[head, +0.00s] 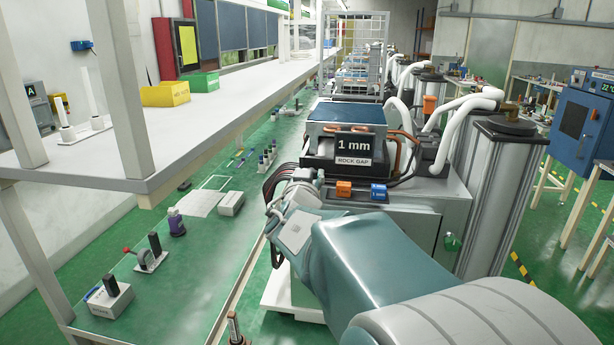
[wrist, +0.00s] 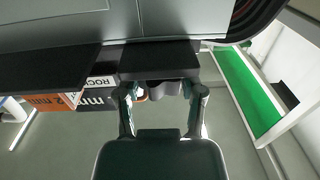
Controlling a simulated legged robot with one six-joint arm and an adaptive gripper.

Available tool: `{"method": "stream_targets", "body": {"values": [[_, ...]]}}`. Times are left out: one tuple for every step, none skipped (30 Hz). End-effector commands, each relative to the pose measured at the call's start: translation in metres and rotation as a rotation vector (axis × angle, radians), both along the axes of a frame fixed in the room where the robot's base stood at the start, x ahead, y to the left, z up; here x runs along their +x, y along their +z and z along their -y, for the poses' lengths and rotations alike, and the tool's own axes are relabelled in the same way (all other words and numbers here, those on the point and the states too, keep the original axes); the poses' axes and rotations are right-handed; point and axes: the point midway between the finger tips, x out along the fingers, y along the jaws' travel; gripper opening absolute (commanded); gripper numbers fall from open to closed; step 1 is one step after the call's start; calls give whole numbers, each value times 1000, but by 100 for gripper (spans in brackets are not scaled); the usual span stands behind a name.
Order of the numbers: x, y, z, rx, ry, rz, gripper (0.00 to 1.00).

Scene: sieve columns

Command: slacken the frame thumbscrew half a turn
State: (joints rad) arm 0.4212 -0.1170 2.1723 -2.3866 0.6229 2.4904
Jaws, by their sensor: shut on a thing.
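My gripper (wrist: 161,92) shows in the wrist view with its two fingers on either side of a small grey rounded knob, the frame thumbscrew (wrist: 164,87). The fingers are shut on it. The knob sits at the edge of a dark block (wrist: 160,60) on the machine frame. In the head view my arm reaches to the left side of the machine (head: 420,205); my fingertips and the thumbscrew are hidden there. The knob's turn angle cannot be read.
A black "1 mm ROCK GAP" sign (head: 353,146) stands on the machine. An orange block (head: 344,189) and a blue block (head: 378,192) sit on its front ledge. Cables hang close to my wrist. A green bench (head: 200,262) with small items lies to the left.

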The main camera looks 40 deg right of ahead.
Motion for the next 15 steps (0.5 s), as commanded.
{"method": "stream_targets", "body": {"values": [[0, 0, 1, -1, 19, -2, 3], [0, 0, 1, -1, 32, -2, 3], [-1, -1, 1, 0, 48, -3, 3], [-1, -1, 1, -1, 60, -2, 3], [0, -1, 0, 1, 71, -2, 3], [0, -1, 0, 1, 85, -2, 3], [0, -1, 0, 0, 93, -3, 3], [0, 0, 0, 1, 102, -2, 3], [0, 0, 0, 1, 114, -2, 3], [0, 0, -1, 0, 123, -3, 3], [0, 0, -1, 0, 130, -3, 3], [0, 0, -1, 1, 139, -2, 3], [0, 0, -2, -1, 145, -3, 3], [0, 0, -2, 0, 150, -1, 3], [1, 0, -2, 0, 157, -2, 3]]}}
